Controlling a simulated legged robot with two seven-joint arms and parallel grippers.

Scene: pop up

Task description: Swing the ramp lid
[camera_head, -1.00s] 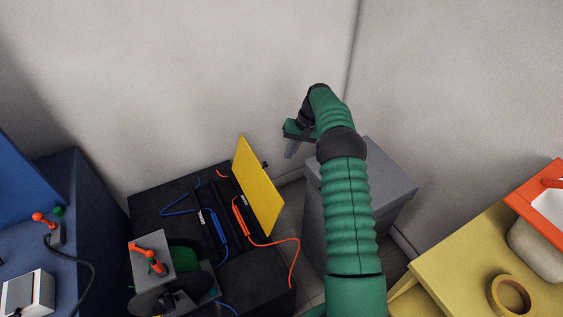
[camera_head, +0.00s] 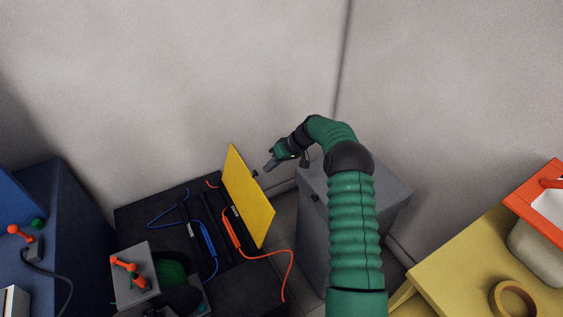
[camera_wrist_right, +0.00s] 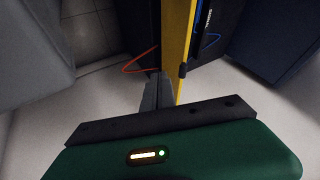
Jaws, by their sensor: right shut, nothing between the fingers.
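The yellow ramp lid (camera_head: 247,200) stands raised and tilted at the right side of a black box (camera_head: 140,218) in the head view. In the right wrist view the lid (camera_wrist_right: 177,40) shows edge-on, with a small dark knob on it. My right gripper (camera_head: 267,167) is shut and empty on the lid's right, outer side, close to its upper part. In the wrist view its fingertips (camera_wrist_right: 158,78) are beside the lid's edge; I cannot tell whether they touch it. My left gripper is not in view.
Blue and orange cables with handles (camera_head: 229,229) lie on the black box. A grey cabinet (camera_head: 312,225) stands below my right arm. A yellow table (camera_head: 455,272) with a tape ring (camera_head: 512,299) is at the right; a blue cabinet (camera_head: 70,215) is at the left.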

